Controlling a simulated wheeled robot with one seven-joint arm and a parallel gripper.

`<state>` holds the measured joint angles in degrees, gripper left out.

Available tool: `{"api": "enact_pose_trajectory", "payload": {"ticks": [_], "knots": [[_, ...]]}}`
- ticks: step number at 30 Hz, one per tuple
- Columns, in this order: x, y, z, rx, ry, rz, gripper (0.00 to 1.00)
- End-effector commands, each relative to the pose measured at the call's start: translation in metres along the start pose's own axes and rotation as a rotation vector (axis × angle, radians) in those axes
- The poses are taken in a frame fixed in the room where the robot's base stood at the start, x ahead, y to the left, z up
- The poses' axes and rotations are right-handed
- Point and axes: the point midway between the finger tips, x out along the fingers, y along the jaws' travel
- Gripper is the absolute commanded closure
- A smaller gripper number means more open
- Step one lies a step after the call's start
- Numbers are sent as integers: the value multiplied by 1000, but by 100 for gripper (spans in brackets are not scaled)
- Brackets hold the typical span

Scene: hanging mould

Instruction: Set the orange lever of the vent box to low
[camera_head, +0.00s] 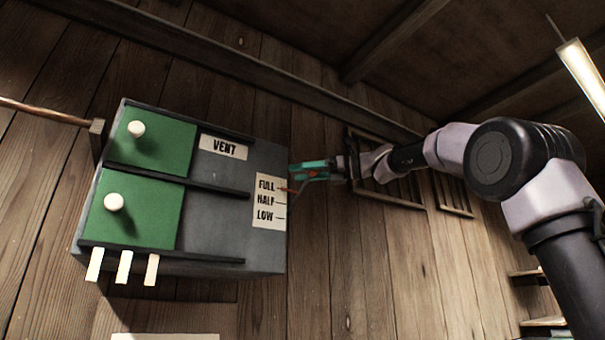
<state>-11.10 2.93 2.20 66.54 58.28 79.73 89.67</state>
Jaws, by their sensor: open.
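The vent box (225,215) is a grey box on the plank wall, with a VENT label (223,147) and a white scale (267,214) reading FULL, HALF and LOW from top to bottom. The small orange lever (292,190) shows at the box's right edge. Its tip is beside the FULL mark, above the HALF and LOW ticks. My gripper (297,171), teal with a red patch, reaches in from the right and is open. Its fingertips are close to the lever, just above it in the picture. I cannot tell whether they touch, and part of the lever is hard to make out.
Two green panels (150,142) with white knobs sit on dark rails on the box's left. Several pale strips (124,266) hang below. A copper pipe (45,112) enters from the left. Slatted frames (392,190) are on the wall behind my arm. Space below the gripper looks clear.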

Motion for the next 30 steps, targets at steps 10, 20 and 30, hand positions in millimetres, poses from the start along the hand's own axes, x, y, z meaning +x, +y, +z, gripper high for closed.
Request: {"api": "enact_pose_trajectory", "payload": {"ticks": [10,20,30], "knots": [[0,0,0,0,0,0,100],[0,0,0,1,0,1,100],[0,0,-1,3,1,1,100]]}}
